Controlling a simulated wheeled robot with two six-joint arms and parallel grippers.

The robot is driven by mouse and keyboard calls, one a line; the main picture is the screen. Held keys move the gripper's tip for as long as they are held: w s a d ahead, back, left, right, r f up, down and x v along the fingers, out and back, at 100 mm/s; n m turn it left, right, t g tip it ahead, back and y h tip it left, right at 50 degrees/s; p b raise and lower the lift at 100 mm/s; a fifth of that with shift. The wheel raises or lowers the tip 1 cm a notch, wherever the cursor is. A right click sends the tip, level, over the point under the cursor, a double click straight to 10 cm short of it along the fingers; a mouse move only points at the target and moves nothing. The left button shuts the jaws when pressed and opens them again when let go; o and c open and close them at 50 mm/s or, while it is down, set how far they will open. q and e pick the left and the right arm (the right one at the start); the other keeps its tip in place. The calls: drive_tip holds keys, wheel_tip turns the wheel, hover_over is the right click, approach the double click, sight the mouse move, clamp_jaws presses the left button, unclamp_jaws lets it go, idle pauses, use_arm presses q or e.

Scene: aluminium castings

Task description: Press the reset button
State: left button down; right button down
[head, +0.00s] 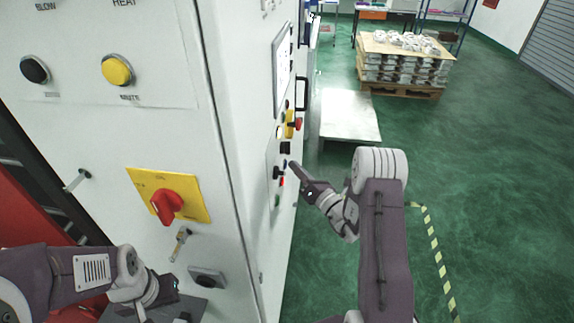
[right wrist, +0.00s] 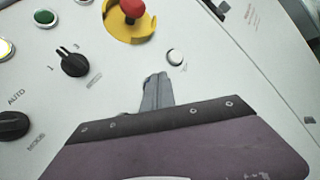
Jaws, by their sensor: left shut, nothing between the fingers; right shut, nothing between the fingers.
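My right gripper (head: 291,165) is shut and empty, its tip pointing at the control panel on the cabinet's side face. In the right wrist view its closed fingers (right wrist: 155,92) are close to the panel, just below a small white round button (right wrist: 175,57). The small label beside that button is not legible, so I cannot tell if it is the reset button. A gap shows between fingertips and button in that picture; contact with the panel cannot be told. My left gripper (head: 172,286) is shut and empty, low before the cabinet's front face.
A red emergency stop (right wrist: 132,9) on a yellow plate is beside the right fingers. A black selector (right wrist: 73,62) and a green button (right wrist: 45,17) are to the left. The cabinet front has a red rotary switch (head: 167,204). A pallet of castings (head: 403,65) stands behind; green floor is open at right.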

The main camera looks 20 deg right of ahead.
drive_tip(key=shift+s+d, duration=0.25)
drive_tip(key=shift+d, duration=0.25)
drive_tip(key=d, duration=0.1)
drive_tip(key=s+d, duration=0.1)
drive_tip(key=d, duration=0.1)
drive_tip(key=s+d, duration=0.1)
drive_tip(key=shift+s+d, duration=0.1)
drive_tip(key=shift+d, duration=0.15)
idle(0.7)
